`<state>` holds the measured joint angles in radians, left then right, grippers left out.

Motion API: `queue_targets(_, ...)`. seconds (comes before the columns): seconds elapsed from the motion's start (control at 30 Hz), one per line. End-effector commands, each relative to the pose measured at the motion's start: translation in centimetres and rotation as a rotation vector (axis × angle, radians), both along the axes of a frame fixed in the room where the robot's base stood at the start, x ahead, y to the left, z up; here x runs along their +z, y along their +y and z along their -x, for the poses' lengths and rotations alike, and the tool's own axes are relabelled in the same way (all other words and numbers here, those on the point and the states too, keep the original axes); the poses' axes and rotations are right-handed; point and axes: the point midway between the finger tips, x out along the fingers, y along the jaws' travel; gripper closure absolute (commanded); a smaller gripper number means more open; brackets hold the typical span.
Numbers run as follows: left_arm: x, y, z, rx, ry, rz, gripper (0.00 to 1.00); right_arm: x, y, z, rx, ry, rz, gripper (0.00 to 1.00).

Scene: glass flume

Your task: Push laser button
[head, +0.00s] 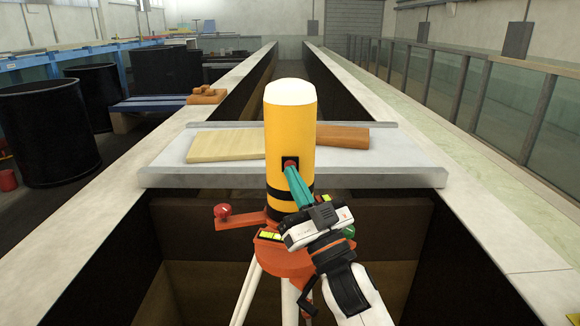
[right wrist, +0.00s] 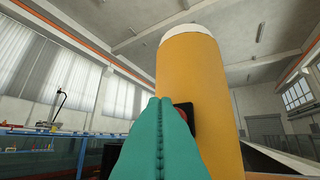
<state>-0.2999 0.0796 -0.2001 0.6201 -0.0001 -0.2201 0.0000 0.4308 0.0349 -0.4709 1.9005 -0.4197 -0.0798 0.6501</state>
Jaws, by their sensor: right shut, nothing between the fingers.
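The laser is a yellow upright cylinder (head: 290,125) with a white top and black bands, on an orange base (head: 290,262) with white tripod legs. Its red button (head: 290,163) sits in a black square on the side facing me. My right gripper (head: 291,170) is shut and empty, its green fingertips at the button and covering its lower part. In the right wrist view the green fingers (right wrist: 158,140) overlap the black square and the red button (right wrist: 186,117) beside the yellow cylinder (right wrist: 200,90). I cannot tell whether they touch. My left gripper is not in view.
A grey board (head: 390,165) spans the flume behind the laser, with a light wooden plank (head: 225,145) and a brown block (head: 342,136) on it. A red knob (head: 222,211) sticks out left of the base. Pale flume walls (head: 100,230) run along both sides.

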Motion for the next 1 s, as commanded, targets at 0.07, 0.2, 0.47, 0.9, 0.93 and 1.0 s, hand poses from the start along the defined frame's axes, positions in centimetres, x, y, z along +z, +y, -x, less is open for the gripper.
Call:
queue_targets(0.07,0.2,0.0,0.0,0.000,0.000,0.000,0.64,0.0,0.0,0.6,0.001,0.000,0.000,1.00)
queue_targets(0.2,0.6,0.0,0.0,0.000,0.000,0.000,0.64,0.1,0.0,2.0,0.001,0.002,-0.001,1.00)
queue_targets(0.47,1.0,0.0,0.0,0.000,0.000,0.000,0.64,0.0,0.0,4.6,0.001,0.001,0.000,1.00)
queue_targets(0.9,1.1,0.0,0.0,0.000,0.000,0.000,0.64,0.0,0.0,5.9,0.000,0.001,0.001,1.00)
queue_targets(0.93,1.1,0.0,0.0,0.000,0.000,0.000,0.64,-0.1,0.0,5.8,0.000,0.002,0.001,1.00)
queue_targets(1.0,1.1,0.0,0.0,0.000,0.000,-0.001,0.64,-0.8,0.0,5.4,-0.006,0.018,0.007,1.00)
